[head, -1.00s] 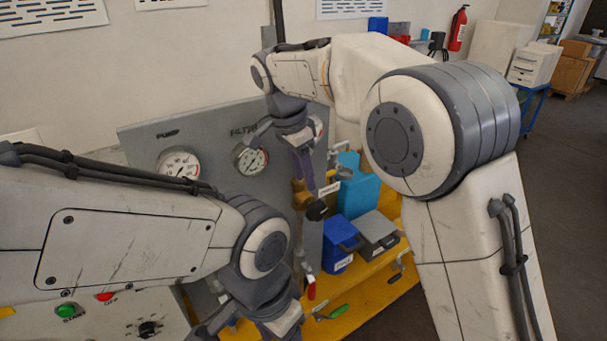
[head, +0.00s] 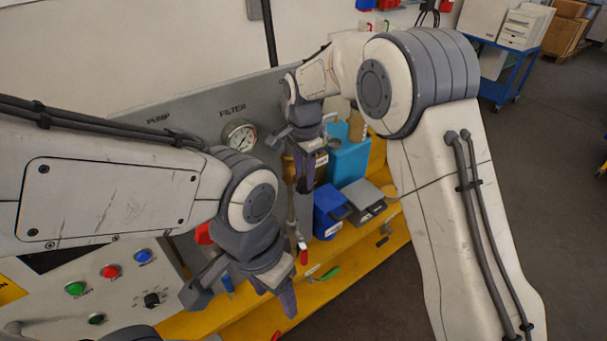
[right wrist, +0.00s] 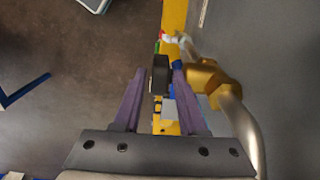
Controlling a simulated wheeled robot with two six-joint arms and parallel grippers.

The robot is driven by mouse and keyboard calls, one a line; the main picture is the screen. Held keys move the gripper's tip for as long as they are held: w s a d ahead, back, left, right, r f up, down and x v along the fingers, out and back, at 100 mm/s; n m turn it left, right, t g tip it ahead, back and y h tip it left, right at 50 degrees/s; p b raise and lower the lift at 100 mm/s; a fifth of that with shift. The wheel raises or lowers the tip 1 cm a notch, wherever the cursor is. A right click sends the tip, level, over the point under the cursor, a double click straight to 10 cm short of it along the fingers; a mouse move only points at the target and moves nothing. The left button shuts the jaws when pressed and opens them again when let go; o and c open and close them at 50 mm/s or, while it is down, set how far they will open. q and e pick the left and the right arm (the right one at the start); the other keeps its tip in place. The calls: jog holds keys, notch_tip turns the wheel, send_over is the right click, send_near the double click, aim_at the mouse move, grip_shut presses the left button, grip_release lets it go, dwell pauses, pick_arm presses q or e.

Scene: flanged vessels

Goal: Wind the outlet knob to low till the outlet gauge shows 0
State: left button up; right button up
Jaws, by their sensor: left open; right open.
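The black knob (right wrist: 159,75) shows in the right wrist view beside a brass valve body (right wrist: 204,78) on a metal pipe. My right gripper (right wrist: 159,73) is open, with its purple fingers on either side of the knob in the picture; I cannot tell whether they touch it. In the head view my right gripper (head: 305,184) hangs in front of the valve and hides the knob. The outlet gauge is not visible; my right arm covers that part of the panel. My left gripper (head: 287,303) is open and empty, low in front of the panel.
The FILTER gauge (head: 240,135) is on the grey panel (head: 200,118). A blue container (head: 328,211), a cyan container (head: 350,160) and a grey box (head: 362,200) stand on the yellow base (head: 345,255). Buttons, including a green one (head: 75,288), are at lower left.

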jog(key=shift+f, duration=0.65)
grip_shut()
